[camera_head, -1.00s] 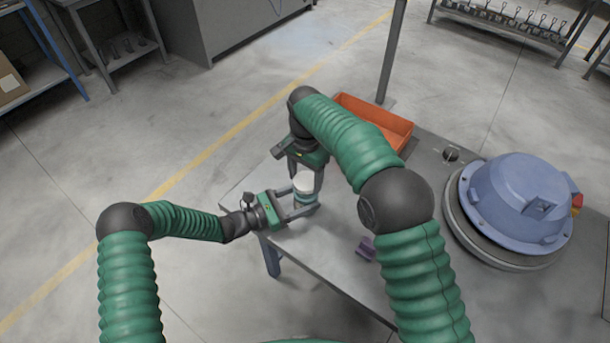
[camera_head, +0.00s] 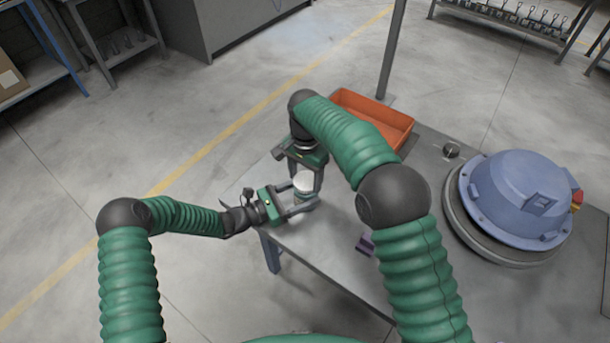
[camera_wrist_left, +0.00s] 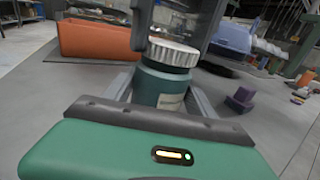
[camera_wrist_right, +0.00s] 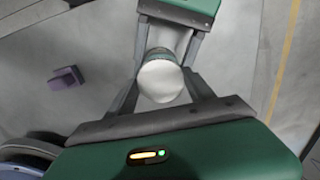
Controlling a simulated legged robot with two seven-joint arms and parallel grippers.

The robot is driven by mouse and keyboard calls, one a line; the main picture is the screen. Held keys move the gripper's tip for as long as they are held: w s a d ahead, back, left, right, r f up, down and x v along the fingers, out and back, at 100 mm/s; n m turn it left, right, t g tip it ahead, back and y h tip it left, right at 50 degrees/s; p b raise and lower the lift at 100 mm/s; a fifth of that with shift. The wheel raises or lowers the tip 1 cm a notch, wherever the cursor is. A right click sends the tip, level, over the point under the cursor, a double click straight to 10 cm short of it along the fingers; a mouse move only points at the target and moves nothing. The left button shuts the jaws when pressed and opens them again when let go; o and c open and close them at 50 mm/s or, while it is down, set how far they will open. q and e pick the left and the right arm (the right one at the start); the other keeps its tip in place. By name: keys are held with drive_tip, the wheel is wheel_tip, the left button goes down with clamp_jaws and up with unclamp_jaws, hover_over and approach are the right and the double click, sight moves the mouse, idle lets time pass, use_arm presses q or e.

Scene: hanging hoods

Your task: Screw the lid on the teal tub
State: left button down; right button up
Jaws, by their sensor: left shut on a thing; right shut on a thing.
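The teal tub (camera_wrist_left: 160,88) stands upright near the table's edge, with a pale label on its side. Its white ribbed lid (camera_wrist_left: 173,52) sits on its top; it also shows in the head view (camera_head: 303,181) and from above in the right wrist view (camera_wrist_right: 160,80). My left gripper (camera_head: 303,205) comes from the left and is shut on the tub's body. My right gripper (camera_head: 305,178) comes from above and is shut on the lid, a finger on each side. Whether the lid sits level or is fully seated I cannot tell.
An orange bin (camera_head: 374,120) stands at the table's back. A blue domed hood (camera_head: 520,200) rests on the right of the table (camera_head: 330,240). A small purple block (camera_head: 365,244) lies in front of the tub, also in the left wrist view (camera_wrist_left: 241,100). A grey post (camera_head: 391,55) rises behind.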

drive_tip(key=shift+f, duration=0.35)
drive_tip(key=m, duration=1)
drive_tip(key=shift+w+a+m, duration=0.15)
drive_tip(key=shift+m, duration=0.15)
drive_tip(key=m, duration=0.6)
drive_tip(key=shift+w, duration=0.1)
drive_tip(key=m, duration=0.6)
drive_tip(key=shift+w, duration=0.1)
drive_tip(key=shift+a, duration=0.1)
drive_tip(key=o, duration=1.3)
